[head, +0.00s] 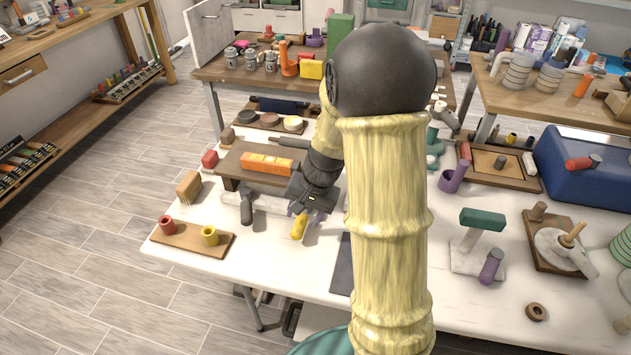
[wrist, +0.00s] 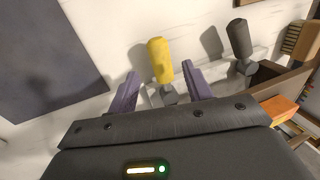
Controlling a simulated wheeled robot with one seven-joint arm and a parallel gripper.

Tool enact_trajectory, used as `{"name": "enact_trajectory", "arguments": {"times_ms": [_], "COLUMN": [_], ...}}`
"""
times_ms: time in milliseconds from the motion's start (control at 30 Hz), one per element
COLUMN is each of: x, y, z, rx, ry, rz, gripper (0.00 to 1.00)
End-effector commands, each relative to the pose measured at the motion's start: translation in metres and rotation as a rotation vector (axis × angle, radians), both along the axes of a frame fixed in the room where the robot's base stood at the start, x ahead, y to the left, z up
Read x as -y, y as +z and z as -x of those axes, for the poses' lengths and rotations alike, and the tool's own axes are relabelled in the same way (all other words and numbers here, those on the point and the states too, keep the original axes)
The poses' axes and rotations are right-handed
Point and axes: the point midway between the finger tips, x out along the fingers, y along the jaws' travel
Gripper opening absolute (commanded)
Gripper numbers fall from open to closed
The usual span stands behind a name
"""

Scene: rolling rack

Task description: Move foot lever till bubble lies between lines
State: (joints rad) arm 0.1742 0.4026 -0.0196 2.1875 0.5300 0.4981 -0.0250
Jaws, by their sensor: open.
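A yellow-handled lever (wrist: 159,55) lies between the two purple fingers of my gripper (wrist: 160,76), with visible gaps on both sides. The lever's grey pivot end points toward my palm. In the head view the yellow lever (head: 299,228) is just below my gripper (head: 306,212). A dark-handled lever (wrist: 240,40) is to the right in the wrist view; it also shows in the head view (head: 246,208). Behind them, an orange block (head: 266,163) lies on a raised brown board (head: 229,164). I cannot make out a bubble or its lines.
A wooden tray (head: 190,249) with a red and a yellow cup is at the front left. A brush (head: 188,185) stands near the left edge. A dark mat (wrist: 45,62) lies left of the fingers.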

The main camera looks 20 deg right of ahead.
Motion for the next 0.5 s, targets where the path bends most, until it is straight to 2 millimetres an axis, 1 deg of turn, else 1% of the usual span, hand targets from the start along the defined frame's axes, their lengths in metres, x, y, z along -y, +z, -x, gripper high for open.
{"name": "enact_trajectory", "arguments": {"times_ms": [33, 100, 400, 500], "x": [0.002, 0.005, 0.018, 0.021], "y": [0.013, 0.027, 0.084, 0.1], "z": [0.001, 0.003, 0.012, 0.015], "rx": [0.005, 0.005, 0.005, 0.003], "ry": [0.0, 0.001, 0.0, 0.0], "rz": [0.001, 0.001, 0.001, 0.001], "gripper": [0.5, 0.5, 0.5, 0.5]}}
